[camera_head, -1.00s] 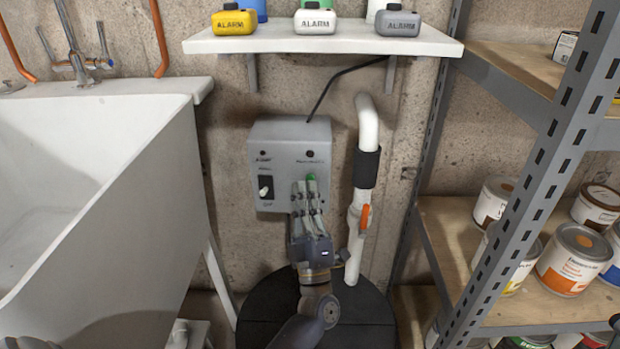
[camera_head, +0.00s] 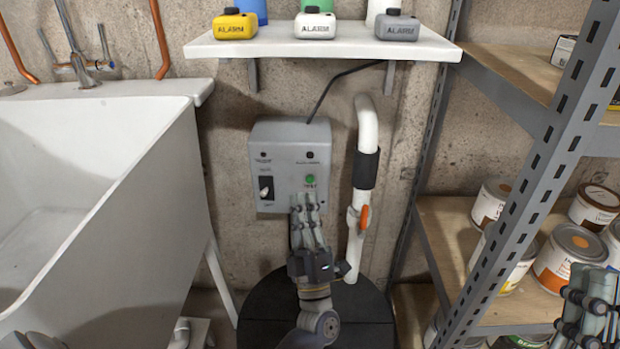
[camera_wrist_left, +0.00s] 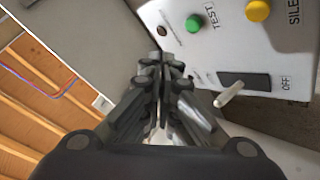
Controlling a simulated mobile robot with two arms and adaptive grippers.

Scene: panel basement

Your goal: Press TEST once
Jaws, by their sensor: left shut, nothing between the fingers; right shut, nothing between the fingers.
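The grey control box (camera_head: 278,140) is on the concrete wall below the shelf. Its green button (camera_head: 310,179) shows just above my left gripper (camera_head: 306,203), whose shut fingers overlap the lower part of the box front. In the left wrist view, the green button (camera_wrist_left: 194,22) has TEST printed beside it, and the shut fingertips (camera_wrist_left: 164,62) are apart from it. A yellow button (camera_wrist_left: 258,10) there has partly cut-off lettering, "SILE". A toggle lever (camera_wrist_left: 229,94) sits in a black slot by OFF. My right gripper (camera_head: 588,305) is shut at the lower right.
A white pipe (camera_head: 366,130) with an orange handle stands right of the box. A white sink (camera_head: 150,180) is at left. Metal shelving (camera_head: 530,180) with paint cans is at right. The shelf above (camera_head: 330,48) holds alarm units. A black round lid (camera_head: 265,310) is below.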

